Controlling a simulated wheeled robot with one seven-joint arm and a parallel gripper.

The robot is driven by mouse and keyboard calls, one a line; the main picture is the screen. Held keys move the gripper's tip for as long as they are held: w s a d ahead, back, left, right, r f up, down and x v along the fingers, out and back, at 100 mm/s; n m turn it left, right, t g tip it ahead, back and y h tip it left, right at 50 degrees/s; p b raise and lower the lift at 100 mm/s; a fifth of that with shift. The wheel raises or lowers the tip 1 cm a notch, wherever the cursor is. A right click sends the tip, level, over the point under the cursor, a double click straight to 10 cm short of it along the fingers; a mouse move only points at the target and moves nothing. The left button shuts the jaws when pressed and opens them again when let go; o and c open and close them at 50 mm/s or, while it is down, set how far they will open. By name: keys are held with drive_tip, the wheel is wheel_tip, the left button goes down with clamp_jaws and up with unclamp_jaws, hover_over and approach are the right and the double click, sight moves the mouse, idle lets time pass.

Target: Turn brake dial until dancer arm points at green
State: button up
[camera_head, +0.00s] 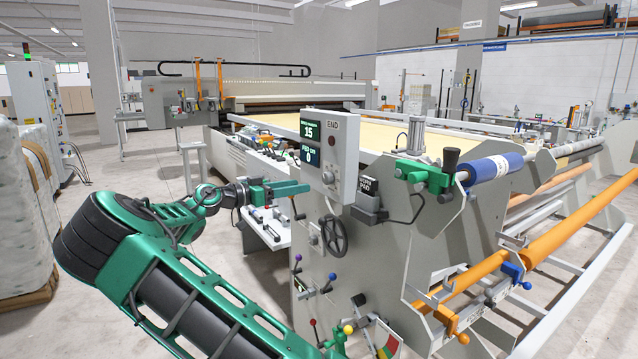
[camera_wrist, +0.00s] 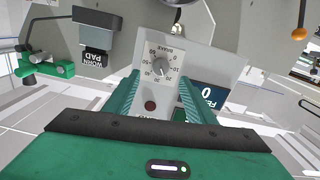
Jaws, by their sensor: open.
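The brake dial (camera_wrist: 162,65) is a small pale knob on a white panel with a numbered ring. It also shows low on the grey control box (camera_head: 328,177) in the head view. Its exact setting is too small to read. My gripper (camera_head: 308,187) is open, with green fingers pointing at the box. In the wrist view the dial lies between the fingertips (camera_wrist: 159,76); I cannot tell whether they touch it. A coloured gauge plate (camera_head: 388,346) with red and green bands is at the bottom edge. I cannot clearly tell the dancer arm or where it points.
A box display (camera_head: 310,142) reads 15 above and 0 below. A red button (camera_wrist: 150,106) sits near the dial. A black handwheel (camera_head: 333,235) and several ball-ended levers are below. The worn pad box (camera_head: 369,200) stands right of the control box. A blue roll (camera_head: 492,169) is farther right.

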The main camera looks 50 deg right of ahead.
sight(325, 179)
drive_tip(key=x, duration=1)
drive_tip(key=shift+w+d+r, duration=0.2)
drive_tip(key=shift+r, duration=0.15)
drive_tip(key=c, duration=1)
drive_tip(key=shift+d, duration=0.15)
drive_tip(key=shift+c, duration=0.2)
